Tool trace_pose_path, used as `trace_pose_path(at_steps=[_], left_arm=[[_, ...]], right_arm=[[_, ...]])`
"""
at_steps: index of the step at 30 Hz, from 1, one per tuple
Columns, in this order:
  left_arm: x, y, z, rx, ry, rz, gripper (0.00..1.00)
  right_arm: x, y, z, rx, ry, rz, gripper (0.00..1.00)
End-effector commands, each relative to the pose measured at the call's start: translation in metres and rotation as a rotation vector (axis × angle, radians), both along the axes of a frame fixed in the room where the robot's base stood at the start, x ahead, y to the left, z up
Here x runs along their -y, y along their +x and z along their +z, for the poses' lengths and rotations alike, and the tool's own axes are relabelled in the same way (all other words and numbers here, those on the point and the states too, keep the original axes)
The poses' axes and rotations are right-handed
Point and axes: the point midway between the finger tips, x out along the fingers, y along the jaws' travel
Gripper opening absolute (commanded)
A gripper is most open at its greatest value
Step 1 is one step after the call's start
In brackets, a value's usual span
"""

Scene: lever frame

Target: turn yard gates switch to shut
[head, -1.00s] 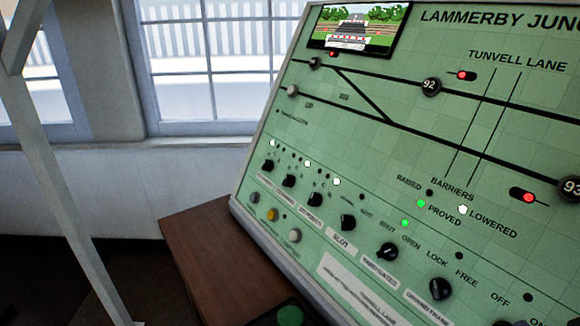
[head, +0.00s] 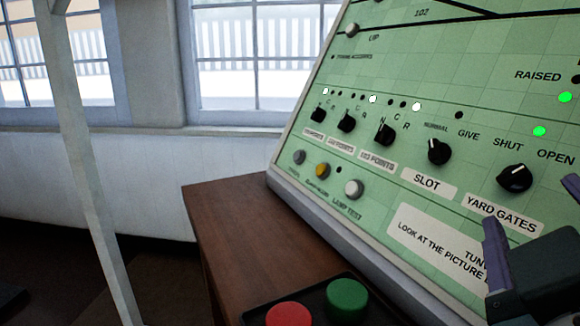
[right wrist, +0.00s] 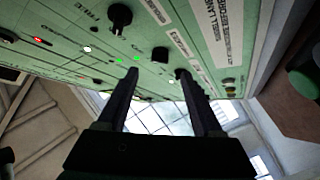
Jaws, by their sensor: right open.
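The yard gates switch (head: 514,178) is a black round knob on the green panel, above its YARD GATES label (head: 503,212). Its pale mark points up and slightly right, towards the OPEN side. A green lamp (head: 540,131) is lit between the words SHUT and OPEN. My right gripper (head: 535,212) is open and empty, in front of the panel just below and right of the knob. In the right wrist view its fingers (right wrist: 158,72) stand apart, with a black knob (right wrist: 160,54), probably this switch, beyond the gap. I see no contact. My left gripper is out of view.
The slot knob (head: 439,151) sits left of the switch, with several smaller knobs farther left. A white notice plate (head: 430,236) lies below. A box with red (head: 290,314) and green (head: 347,298) buttons stands on the brown desk (head: 225,240).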

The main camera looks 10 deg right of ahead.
Motion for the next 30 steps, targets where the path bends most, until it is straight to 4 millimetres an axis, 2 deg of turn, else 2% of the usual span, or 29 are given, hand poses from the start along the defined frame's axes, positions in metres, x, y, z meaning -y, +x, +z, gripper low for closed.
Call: trace_pose_path(at_steps=[3, 10, 21, 23, 30], left_arm=[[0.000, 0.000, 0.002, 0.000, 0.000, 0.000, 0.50], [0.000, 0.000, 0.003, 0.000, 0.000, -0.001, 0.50], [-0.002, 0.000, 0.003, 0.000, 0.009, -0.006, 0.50], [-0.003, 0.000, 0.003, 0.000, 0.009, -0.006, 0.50], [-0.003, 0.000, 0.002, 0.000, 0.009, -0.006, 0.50]], right_arm=[[0.014, 0.020, 0.002, 0.002, -0.004, -0.001, 0.68], [0.034, 0.048, 0.000, -0.001, -0.002, -0.001, 0.68], [0.039, 0.055, -0.001, -0.003, 0.001, 0.000, 0.68], [0.039, 0.055, -0.001, -0.003, 0.001, 0.000, 0.63], [0.038, 0.055, -0.001, -0.003, 0.001, -0.001, 0.36]])
